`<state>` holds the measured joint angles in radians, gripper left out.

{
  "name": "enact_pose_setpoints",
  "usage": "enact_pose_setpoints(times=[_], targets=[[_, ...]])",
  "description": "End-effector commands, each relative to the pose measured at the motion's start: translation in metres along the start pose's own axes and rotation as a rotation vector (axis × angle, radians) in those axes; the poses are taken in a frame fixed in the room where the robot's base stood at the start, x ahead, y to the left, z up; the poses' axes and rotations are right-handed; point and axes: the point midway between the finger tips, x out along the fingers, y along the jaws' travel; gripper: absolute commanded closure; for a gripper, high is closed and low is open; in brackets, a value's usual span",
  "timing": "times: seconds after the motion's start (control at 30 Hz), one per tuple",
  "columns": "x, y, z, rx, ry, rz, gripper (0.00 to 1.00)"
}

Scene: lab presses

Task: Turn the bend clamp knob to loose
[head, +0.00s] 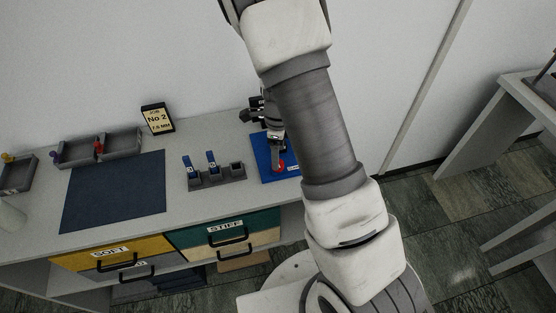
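A blue base plate (266,173) lies at the right end of the bench, partly hidden behind my arm. A small red part (281,167) shows on it; it may be the bend clamp knob, but it is too small to tell. My gripper (278,146) is just above the blue plate, pointing down close to the red part. Whether it touches the red part cannot be made out. The fingers are too small and dark to show whether they are open or shut. The knob's setting is not readable.
A grey rack (216,178) with blue-topped pieces stands left of the plate. A dark mat (115,190) and grey bins (124,144) lie further left. A "No 2" sign (157,119) stands at the back. Labelled drawers (224,230) are below. Another table (520,95) stands at right.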

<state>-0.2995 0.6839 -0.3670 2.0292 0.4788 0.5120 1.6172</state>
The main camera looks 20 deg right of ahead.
Motion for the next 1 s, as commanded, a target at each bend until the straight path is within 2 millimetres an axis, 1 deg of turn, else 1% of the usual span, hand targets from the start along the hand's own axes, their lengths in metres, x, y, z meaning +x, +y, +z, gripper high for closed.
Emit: enact_pose_setpoints(times=[0.03, 0.1, 0.23, 0.4, 0.63, 0.77, 0.8, 0.87, 0.9, 0.97, 1.0], targets=[[0.011, 0.001, -0.001, 0.003, 0.001, 0.003, 0.23], [0.021, 0.000, -0.001, 0.002, 0.001, 0.002, 0.23], [0.033, 0.000, 0.000, 0.000, 0.000, 0.001, 0.23], [0.039, -0.001, 0.000, 0.001, -0.001, -0.002, 0.23], [0.039, 0.000, 0.000, 0.000, -0.001, -0.001, 0.23], [0.039, 0.000, 0.000, 0.000, -0.001, -0.001, 0.47], [0.039, 0.000, 0.000, 0.000, -0.001, -0.001, 0.54], [0.039, 0.000, 0.000, 0.000, -0.001, -0.001, 0.65], [0.039, 0.000, 0.000, 0.000, -0.001, -0.001, 0.72], [0.039, 0.000, 0.000, 0.000, -0.001, -0.001, 0.83], [0.039, 0.000, 0.000, 0.000, -0.001, -0.001, 0.90]])
